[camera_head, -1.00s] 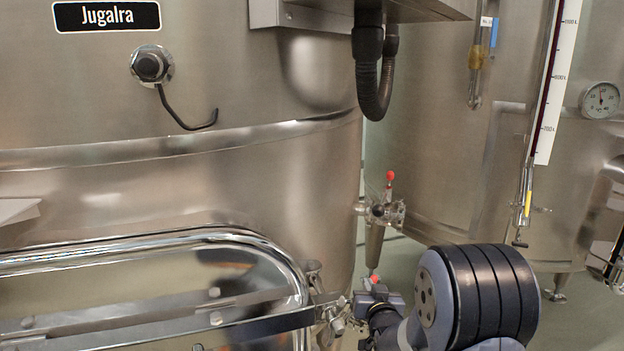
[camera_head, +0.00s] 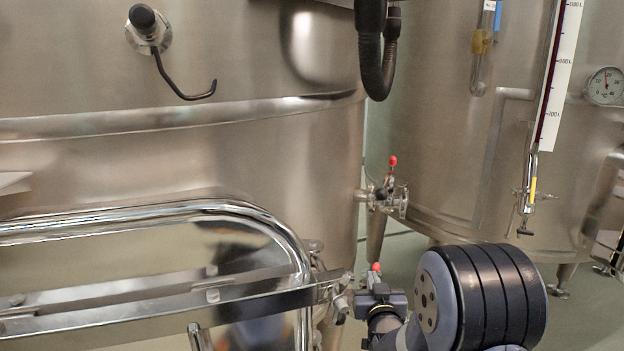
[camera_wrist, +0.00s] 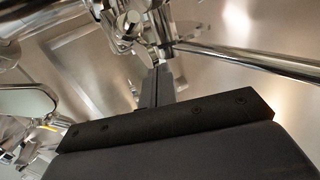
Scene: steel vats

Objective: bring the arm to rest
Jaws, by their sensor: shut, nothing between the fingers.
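My gripper (camera_wrist: 158,70) is shut and empty. In the wrist view its two fingers meet in front of shiny steel pipes and fittings, close to a clamp-like joint. I cannot tell whether the tips touch it. In the head view my arm (camera_head: 480,298) reaches in from the bottom, with its dark wrist part (camera_head: 382,305) beside the hatch frame's right end. The fingertips cannot be made out there.
A steel vat (camera_head: 180,165) with a tubular hatch frame (camera_head: 150,212) fills the left. A red-handled valve (camera_head: 388,192) and a lower red knob (camera_head: 376,267) stand near my arm. A second vat (camera_head: 440,130) with a gauge (camera_head: 604,86) is behind. Some floor is free at right.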

